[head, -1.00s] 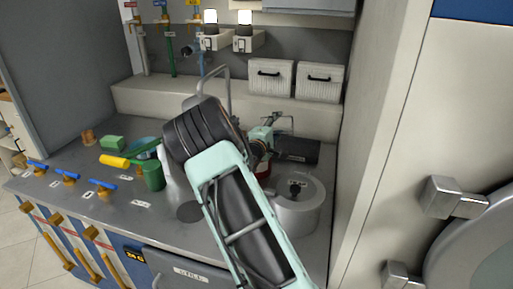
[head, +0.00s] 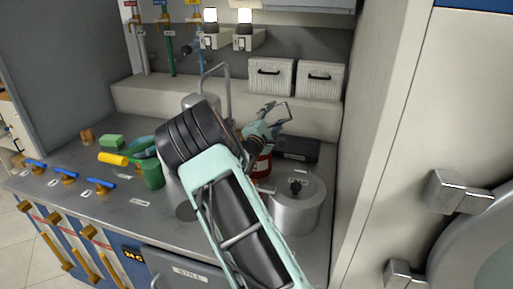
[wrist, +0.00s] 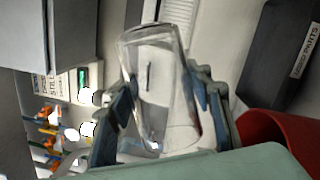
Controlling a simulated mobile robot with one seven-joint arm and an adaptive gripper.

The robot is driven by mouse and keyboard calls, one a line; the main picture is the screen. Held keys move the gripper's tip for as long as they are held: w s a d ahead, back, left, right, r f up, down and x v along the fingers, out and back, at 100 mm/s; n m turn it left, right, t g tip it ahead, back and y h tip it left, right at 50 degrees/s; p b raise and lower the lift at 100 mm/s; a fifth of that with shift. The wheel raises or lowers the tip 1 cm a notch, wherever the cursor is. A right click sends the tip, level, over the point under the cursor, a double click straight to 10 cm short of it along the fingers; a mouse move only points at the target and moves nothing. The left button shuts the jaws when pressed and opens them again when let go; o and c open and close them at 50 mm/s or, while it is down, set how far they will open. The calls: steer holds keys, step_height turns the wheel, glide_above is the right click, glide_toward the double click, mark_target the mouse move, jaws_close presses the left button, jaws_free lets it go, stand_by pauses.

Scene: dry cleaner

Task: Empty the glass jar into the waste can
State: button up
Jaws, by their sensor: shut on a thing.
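My gripper (head: 277,114) is raised above the back right of the counter in the head view. In the wrist view my gripper (wrist: 165,100) is shut on the clear glass jar (wrist: 158,75), with a finger on each side. The jar is see-through and I make out no contents in it. In the head view the jar is too faint to make out clearly. A red round container (head: 262,166), which may be the waste can, stands on the counter below my gripper, partly hidden by my arm. Its red wall also shows in the wrist view (wrist: 272,138), right of the jar.
A steel lidded pot (head: 296,212) stands right of my arm. A dark box (head: 298,148) lies behind it. White baskets (head: 270,80) sit on the back ledge, near a tall tap (head: 228,92). A green cup (head: 153,174) and yellow roll (head: 112,159) are at left.

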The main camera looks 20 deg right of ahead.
steer(key=shift+w+a+r+n+t, duration=0.1)
steer(key=shift+a+r+n+t, duration=0.05)
steer(key=shift+r+n, duration=0.3)
steer(key=shift+a+r+n+t, duration=0.15)
steer(key=shift+r+n, duration=0.1)
steer(key=shift+r, duration=0.25)
steer(key=shift+a+r+n, duration=0.2)
steer(key=shift+r+n, duration=0.05)
steer(key=shift+n, duration=0.15)
steer(key=shift+a+f+n+t, duration=0.1)
steer(key=shift+a+n+t, duration=0.05)
steer(key=shift+n+t, duration=0.15)
steer(key=shift+w+a+n, duration=0.15)
steer(key=shift+n, duration=0.15)
steer(key=shift+w+a+r+n+t+p, duration=0.1)
steer(key=shift+a+r+n+t+p, duration=0.15)
steer(key=shift+r+n, duration=0.35)
steer(key=shift+w+a+r+n+t+p, duration=0.1)
steer(key=shift+a+r+n+t, duration=0.15)
steer(key=shift+r+n, duration=0.3)
steer(key=shift+a+f+n, duration=0.15)
steer(key=shift+n, duration=0.3)
